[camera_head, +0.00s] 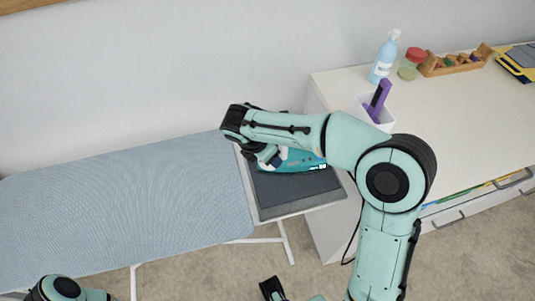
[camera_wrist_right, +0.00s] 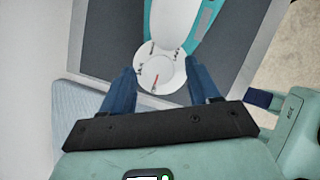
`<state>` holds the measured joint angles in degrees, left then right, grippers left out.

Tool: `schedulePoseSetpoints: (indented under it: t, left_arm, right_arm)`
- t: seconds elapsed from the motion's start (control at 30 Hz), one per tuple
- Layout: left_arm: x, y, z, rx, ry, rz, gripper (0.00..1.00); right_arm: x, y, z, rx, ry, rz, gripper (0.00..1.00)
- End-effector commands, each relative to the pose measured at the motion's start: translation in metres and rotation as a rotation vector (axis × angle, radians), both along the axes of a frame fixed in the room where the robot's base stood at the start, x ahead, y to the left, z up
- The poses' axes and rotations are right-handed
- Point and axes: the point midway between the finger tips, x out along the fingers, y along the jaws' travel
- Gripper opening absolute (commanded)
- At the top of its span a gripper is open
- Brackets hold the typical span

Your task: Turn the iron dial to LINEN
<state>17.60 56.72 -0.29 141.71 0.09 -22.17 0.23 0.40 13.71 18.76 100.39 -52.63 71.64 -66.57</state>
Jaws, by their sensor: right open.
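The teal and white iron (camera_head: 300,160) lies on the dark rest pad at the board's right end, partly hidden by my right arm in the head view. Its body (camera_wrist_right: 205,22) also shows in the right wrist view. The round white dial (camera_wrist_right: 165,72) has a red mark on its lower part, and its small lettering is unreadable. My right gripper (camera_wrist_right: 161,82) is open, with its blue fingers apart at either side of the dial's near part. Contact cannot be told. Part of my left gripper (camera_head: 272,288) shows at the bottom edge; its jaws are unclear.
The blue ironing board (camera_head: 120,205) extends left. A white cabinet (camera_head: 465,115) at right carries a spray bottle (camera_head: 384,58), a white holder with a purple item (camera_head: 378,100), jars and a wooden rack (camera_head: 455,62). A dark cord hangs beside the cabinet.

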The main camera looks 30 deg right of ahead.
Motion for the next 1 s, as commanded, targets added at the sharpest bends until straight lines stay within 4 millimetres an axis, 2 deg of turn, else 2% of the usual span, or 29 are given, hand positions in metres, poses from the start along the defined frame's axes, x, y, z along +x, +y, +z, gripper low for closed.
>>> schedulePoseSetpoints:
  t: [0.3,0.47,0.5,0.77,1.0]
  left_arm:
    - [0.000,0.000,0.000,0.000,-0.001,0.000,0.43]
    - [0.000,0.000,0.000,0.000,-0.001,0.000,0.43]
    - [0.000,0.000,0.000,0.000,-0.001,0.000,0.43]
    - [0.000,0.000,0.002,0.000,0.001,0.000,0.43]
    - [0.003,0.000,0.014,0.000,-0.002,0.000,0.43]
  right_arm:
    - [0.000,-0.001,-0.002,0.000,0.000,0.000,0.61]
    - [0.000,-0.001,-0.002,0.000,0.000,0.000,0.09]
    - [0.000,-0.001,-0.002,0.000,0.000,0.000,0.05]
    - [0.001,0.000,-0.002,0.000,0.001,-0.018,0.05]
    - [0.002,0.000,0.000,-0.002,0.001,-0.124,0.05]
